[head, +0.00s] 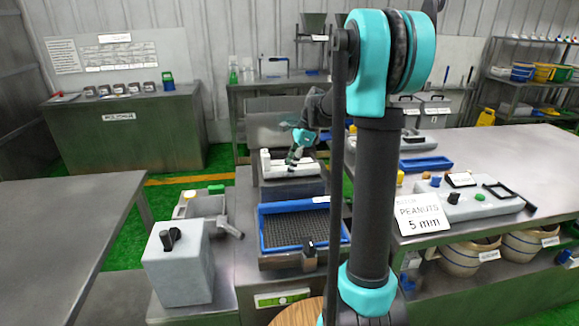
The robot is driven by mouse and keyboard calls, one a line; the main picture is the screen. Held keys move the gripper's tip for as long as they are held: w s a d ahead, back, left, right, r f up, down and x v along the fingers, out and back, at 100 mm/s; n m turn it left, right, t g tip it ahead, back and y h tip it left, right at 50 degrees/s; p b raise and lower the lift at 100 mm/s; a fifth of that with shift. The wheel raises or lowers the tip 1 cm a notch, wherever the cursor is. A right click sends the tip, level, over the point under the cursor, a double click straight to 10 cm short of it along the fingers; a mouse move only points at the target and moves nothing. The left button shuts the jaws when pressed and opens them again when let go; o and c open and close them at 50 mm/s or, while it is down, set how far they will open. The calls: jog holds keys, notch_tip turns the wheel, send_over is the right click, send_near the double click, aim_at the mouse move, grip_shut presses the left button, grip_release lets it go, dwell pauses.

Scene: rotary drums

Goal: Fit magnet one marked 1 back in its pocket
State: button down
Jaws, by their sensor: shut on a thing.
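My gripper (293,157) is at the far end of my arm, over the pale housing (300,171) on the middle bench. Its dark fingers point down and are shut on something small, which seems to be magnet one. The held thing is too small and too much hidden by the fingers for me to make out its shape or the mark 1. The fingertips are close to the top of the housing; I cannot tell whether they touch it. No pocket can be clearly made out at this size.
A blue-rimmed tray with a dark mesh (262,240) lies in front of the housing. A grey box with a black knob (180,270) stands at the left front. My upright arm link hides part of the middle. The left table (50,220) is bare.

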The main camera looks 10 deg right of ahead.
jog(key=shift+f, duration=0.65)
jog(key=c, duration=1.1)
grip_release()
jog(key=shift+o, duration=0.2)
jog(key=v, duration=1.2)
